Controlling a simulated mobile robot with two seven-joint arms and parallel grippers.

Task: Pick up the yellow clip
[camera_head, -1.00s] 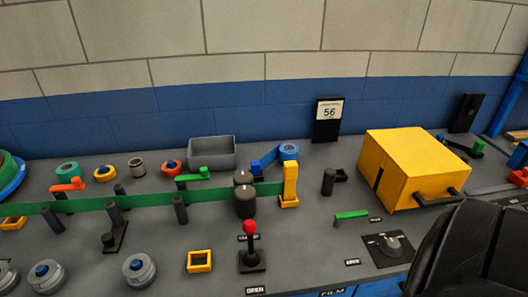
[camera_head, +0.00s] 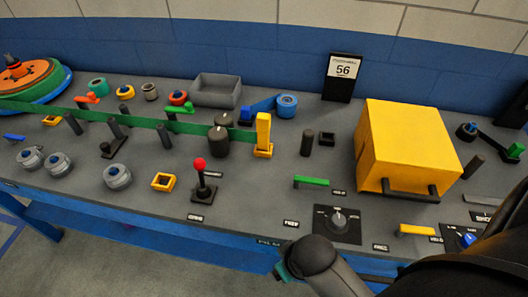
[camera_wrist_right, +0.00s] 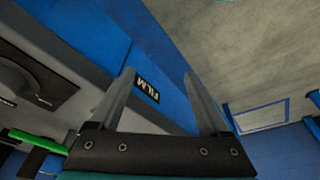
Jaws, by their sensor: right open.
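Several yellow parts lie on the grey bench. A small yellow bar on a black base (camera_head: 416,230) sits near the front edge at the right, and looks most like the yellow clip. A yellow upright post (camera_head: 263,134) and a yellow square frame (camera_head: 163,181) stand further left; I cannot tell for certain which part is the clip. My right arm comes in at the lower right of the head view. In the right wrist view, my right gripper (camera_wrist_right: 158,73) is open and empty, in front of the blue bench front with its FILM label. My left gripper is not in view.
A black dial panel (camera_head: 338,224), a green bar (camera_head: 311,181) and a red-knobbed lever (camera_head: 201,180) are nearby. A green belt (camera_head: 150,124) crosses the left side.

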